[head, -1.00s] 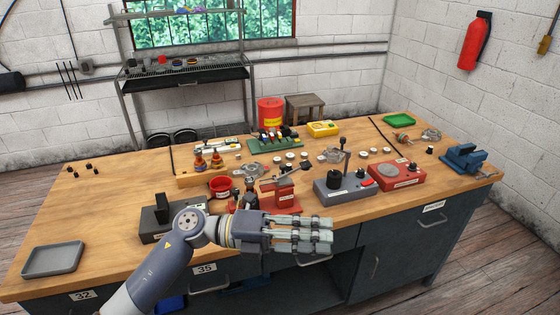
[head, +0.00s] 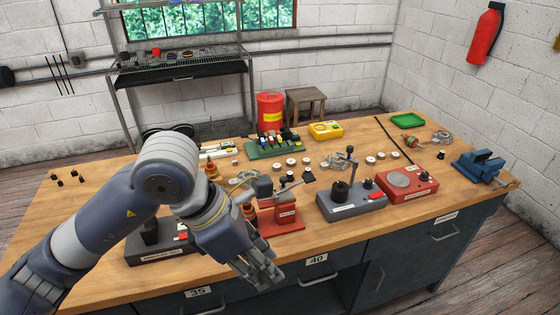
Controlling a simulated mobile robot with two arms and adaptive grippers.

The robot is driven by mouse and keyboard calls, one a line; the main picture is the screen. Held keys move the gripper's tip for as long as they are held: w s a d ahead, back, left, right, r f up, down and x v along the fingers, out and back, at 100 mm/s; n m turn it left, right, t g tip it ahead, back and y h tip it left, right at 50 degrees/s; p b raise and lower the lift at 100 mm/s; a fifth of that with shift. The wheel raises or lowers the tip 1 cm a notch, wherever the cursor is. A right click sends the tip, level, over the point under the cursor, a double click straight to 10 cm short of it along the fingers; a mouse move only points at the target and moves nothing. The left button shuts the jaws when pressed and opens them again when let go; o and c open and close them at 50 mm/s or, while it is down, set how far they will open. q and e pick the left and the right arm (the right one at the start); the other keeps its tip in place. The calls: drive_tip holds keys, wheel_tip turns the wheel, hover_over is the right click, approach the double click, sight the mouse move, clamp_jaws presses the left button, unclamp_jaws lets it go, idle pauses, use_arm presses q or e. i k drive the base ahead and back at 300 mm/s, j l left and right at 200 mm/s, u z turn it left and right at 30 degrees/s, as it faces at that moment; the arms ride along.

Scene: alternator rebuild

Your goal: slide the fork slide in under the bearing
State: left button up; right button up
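My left gripper (head: 262,270) hangs in front of the bench's front edge, fingers pointing down and to the right. It is seen from behind, and I cannot tell whether its fingers are apart; no held object shows. A red bench fixture (head: 284,214) with a white label and a grey-black upper part stands just behind and above the gripper, apart from its fingertips. The fork slide and the bearing are too small or hidden for me to pick out there. My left forearm and wrist cover the area left of the fixture. My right gripper is out of view.
A grey box with an upright post (head: 352,202) and a red box with a round plate (head: 408,181) stand right of the fixture. A blue vise (head: 480,166) is at the right end. A dark tester (head: 155,248) lies partly behind my arm. Bare wood (head: 95,215) is at left.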

sight(286, 196)
drive_tip(key=i, duration=1.1)
